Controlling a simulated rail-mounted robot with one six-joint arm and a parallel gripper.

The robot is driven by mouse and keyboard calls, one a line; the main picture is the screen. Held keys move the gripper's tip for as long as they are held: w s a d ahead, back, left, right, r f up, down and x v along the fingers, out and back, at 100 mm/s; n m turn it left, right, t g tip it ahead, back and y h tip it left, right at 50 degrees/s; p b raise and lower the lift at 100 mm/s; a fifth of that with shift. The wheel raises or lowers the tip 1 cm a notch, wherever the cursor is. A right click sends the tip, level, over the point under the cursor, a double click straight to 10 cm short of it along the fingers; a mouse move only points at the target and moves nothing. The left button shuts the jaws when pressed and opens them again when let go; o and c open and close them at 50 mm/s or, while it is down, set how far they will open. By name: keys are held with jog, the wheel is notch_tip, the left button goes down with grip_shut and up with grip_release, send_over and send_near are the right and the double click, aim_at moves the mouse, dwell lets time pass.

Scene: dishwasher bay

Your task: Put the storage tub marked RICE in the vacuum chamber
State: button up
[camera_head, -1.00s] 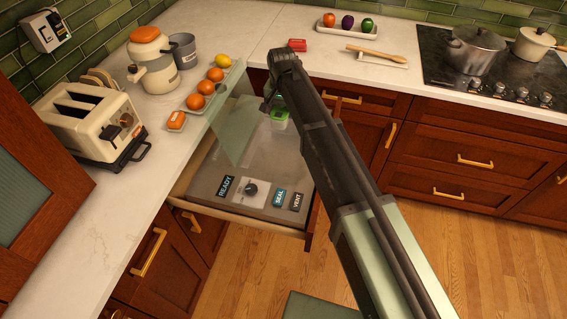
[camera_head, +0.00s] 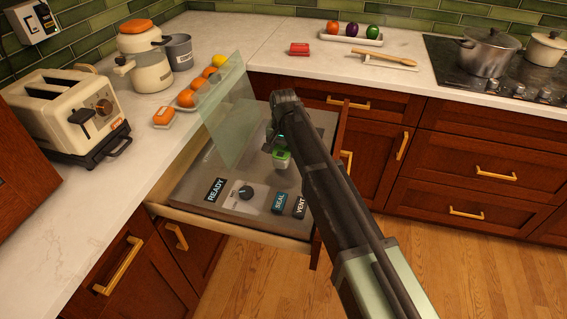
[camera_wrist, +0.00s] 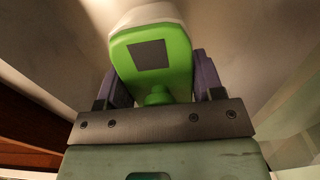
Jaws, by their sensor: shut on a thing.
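My gripper (camera_wrist: 152,85) is shut on a tub with a bright green lid (camera_wrist: 175,70); the lid has a dark square on it and a pale body shows beyond. In the head view the green-lidded tub (camera_head: 282,156) shows small beside my arm, over the open vacuum drawer (camera_head: 228,213). No RICE marking is readable on it. The drawer's panel has READY, SEAL and VENT labels and a dark knob (camera_head: 246,192). Its clear lid (camera_head: 228,115) stands raised.
A toaster (camera_head: 70,115), a dispenser (camera_head: 144,60), a grey pot (camera_head: 179,52) and a tray of oranges (camera_head: 187,98) stand on the left counter. A red block (camera_head: 299,49) and a pot (camera_head: 487,52) on the hob are at the back. The drawer front borders open floor.

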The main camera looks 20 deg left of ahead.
notch_tip(320, 180, down, 3)
jog(key=shift+f+b, duration=0.1)
jog(key=shift+b, duration=0.6)
jog(key=shift+r, duration=0.3)
jog(key=shift+c, duration=0.4)
jog(key=shift+f, duration=0.15)
jog(key=o, duration=1.2)
jog(key=shift+c, duration=0.2)
